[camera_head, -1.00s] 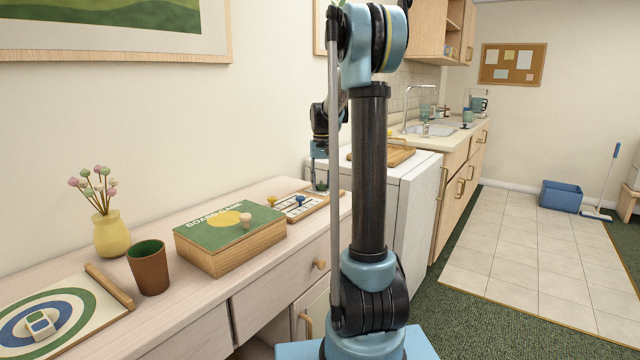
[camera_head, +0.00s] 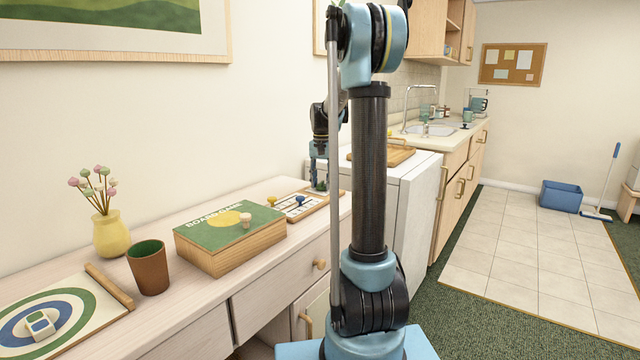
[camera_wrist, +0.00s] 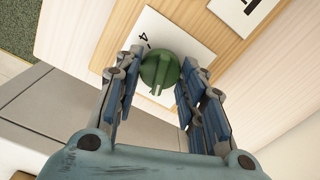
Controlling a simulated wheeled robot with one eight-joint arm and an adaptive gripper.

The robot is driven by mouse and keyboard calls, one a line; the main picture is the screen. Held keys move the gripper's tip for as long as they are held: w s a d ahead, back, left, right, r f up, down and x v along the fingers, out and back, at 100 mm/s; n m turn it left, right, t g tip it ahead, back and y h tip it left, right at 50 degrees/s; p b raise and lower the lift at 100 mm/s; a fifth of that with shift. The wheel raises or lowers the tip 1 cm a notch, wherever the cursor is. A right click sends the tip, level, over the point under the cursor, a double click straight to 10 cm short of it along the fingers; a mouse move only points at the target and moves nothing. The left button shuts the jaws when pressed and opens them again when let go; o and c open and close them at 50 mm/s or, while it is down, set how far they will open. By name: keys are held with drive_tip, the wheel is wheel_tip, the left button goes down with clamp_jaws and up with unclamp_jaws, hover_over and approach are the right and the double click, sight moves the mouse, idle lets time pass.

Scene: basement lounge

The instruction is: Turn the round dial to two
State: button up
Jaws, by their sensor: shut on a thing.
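The round dial (camera_wrist: 160,70) is a dark green knob with a raised ridge, on a white plate (camera_wrist: 190,37) in the wrist view. The ridge points toward the bottom of that picture. A "4" shows on the plate at the knob's upper left; the other marks are hidden or out of view. My gripper (camera_wrist: 148,76) has its fingers on either side of the knob and is shut on it. In the head view, my gripper (camera_head: 319,180) is down at the far end of the wooden cabinet top (camera_head: 205,290), and the dial is mostly hidden there.
A green-topped game box (camera_head: 228,240), brown cup (camera_head: 148,268), yellow vase (camera_head: 112,235) and ringed target board (camera_head: 95,315) stand nearer. A white appliance (camera_head: 412,195) stands beyond the cabinet.

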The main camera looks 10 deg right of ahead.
sight(321, 182)
drive_tip(key=o, duration=1.1)
wheel_tip(321, 182, up, 12)
drive_tip(key=shift+f, duration=0.1)
drive_tip(key=s+f+n+t, duration=0.1)
drive_tip(key=s+f, duration=0.2)
drive_tip(key=s, duration=0.8)
drive_tip(key=s+f+n, duration=0.2)
drive_tip(key=s+f, duration=0.2)
drive_tip(key=s, duration=0.8)
drive_tip(key=s+f+n+t, duration=0.1)
drive_tip(key=s+f+n, duration=0.1)
drive_tip(key=s+f, duration=1.4)
drive_tip(key=shift+s+a+f, duration=0.2)
drive_tip(key=shift+s, duration=0.35)
